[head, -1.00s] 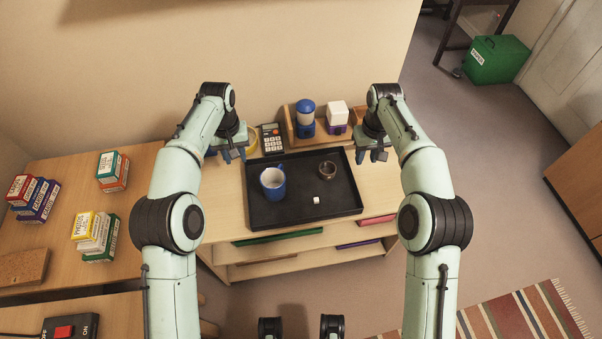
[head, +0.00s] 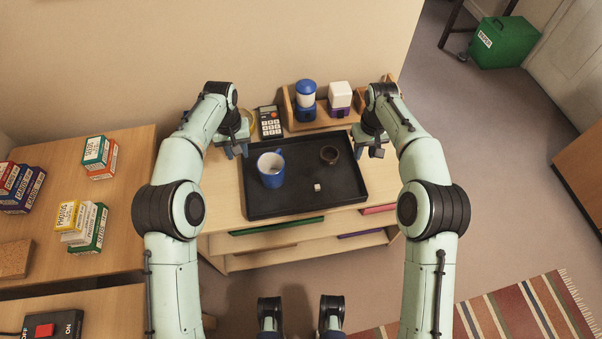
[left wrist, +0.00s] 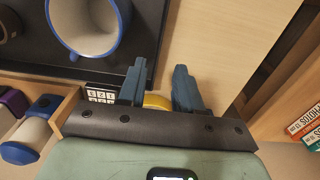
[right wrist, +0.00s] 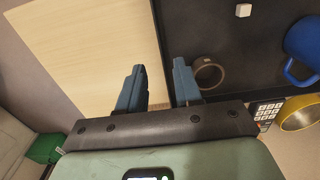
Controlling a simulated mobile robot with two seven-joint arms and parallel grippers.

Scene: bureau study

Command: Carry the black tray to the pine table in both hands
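The black tray (head: 285,203) lies flat on a light wooden shelf unit (head: 225,190). I cannot tell which surface is the pine table.
Behind the tray stand a calculator (head: 270,122), a yellow ring-like item (head: 246,118) and a wooden rack with a blue-topped container (head: 305,100) and a white-topped one (head: 340,98). A wooden table (head: 130,210) with several card boxes is at left. Open floor (head: 480,180) lies right.

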